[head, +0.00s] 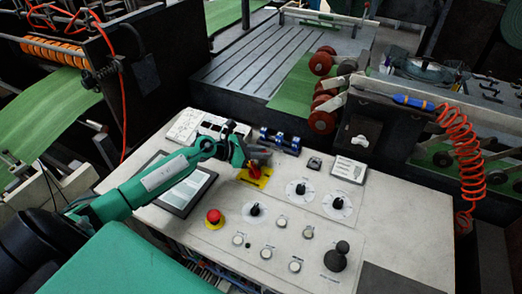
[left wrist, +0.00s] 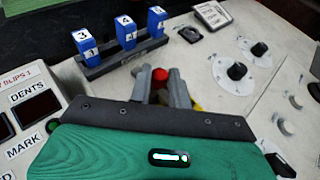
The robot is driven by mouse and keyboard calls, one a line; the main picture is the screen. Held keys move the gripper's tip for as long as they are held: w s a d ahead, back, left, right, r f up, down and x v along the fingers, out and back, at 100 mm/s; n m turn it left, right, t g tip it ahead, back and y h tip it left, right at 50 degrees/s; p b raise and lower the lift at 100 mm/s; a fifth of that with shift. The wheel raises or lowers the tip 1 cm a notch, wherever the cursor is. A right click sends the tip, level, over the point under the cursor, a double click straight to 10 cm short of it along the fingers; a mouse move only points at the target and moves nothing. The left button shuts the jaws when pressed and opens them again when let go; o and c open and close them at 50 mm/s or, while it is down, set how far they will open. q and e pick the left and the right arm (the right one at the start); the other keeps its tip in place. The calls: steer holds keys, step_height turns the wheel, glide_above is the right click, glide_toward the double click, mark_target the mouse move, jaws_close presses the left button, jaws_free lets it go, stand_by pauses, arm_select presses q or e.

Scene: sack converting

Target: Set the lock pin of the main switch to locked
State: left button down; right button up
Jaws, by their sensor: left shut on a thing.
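The main switch shows in the head view as a red handle (head: 252,170) on a yellow plate (head: 262,181) on the pale control panel. My left gripper (head: 249,160) is over the switch, its arm coming in from the left. In the left wrist view its two grey fingers (left wrist: 161,84) are closed around a small red part (left wrist: 160,74) of the switch. I cannot tell whether this part is the lock pin or the handle. A sliver of the yellow plate (left wrist: 198,106) shows beside the fingers. The gripper body hides the rest of the switch.
Blue numbered blocks (head: 280,140) stand in a rack just behind the switch. Black dials (head: 301,189), a red stop button (head: 214,216), several push buttons and a joystick (head: 337,257) are in front and to the right. A dark framed sheet (head: 172,184) lies left, under my arm.

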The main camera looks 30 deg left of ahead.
arm_select(q)
steer(key=c, duration=1.4)
jaws_free()
steer(key=shift+s+f, duration=0.1)
steer(key=shift+s, duration=0.05)
steer(key=shift+o, duration=0.5)
steer(key=shift+s, duration=0.1)
steer(key=shift+s+a+r+b, duration=0.2)
steer(key=shift+s+a+b, duration=0.15)
steer(key=shift+a, duration=0.15)
steer(key=b+v, duration=0.4)
steer(key=v, duration=0.8)
steer(key=shift+s+r, duration=0.3)
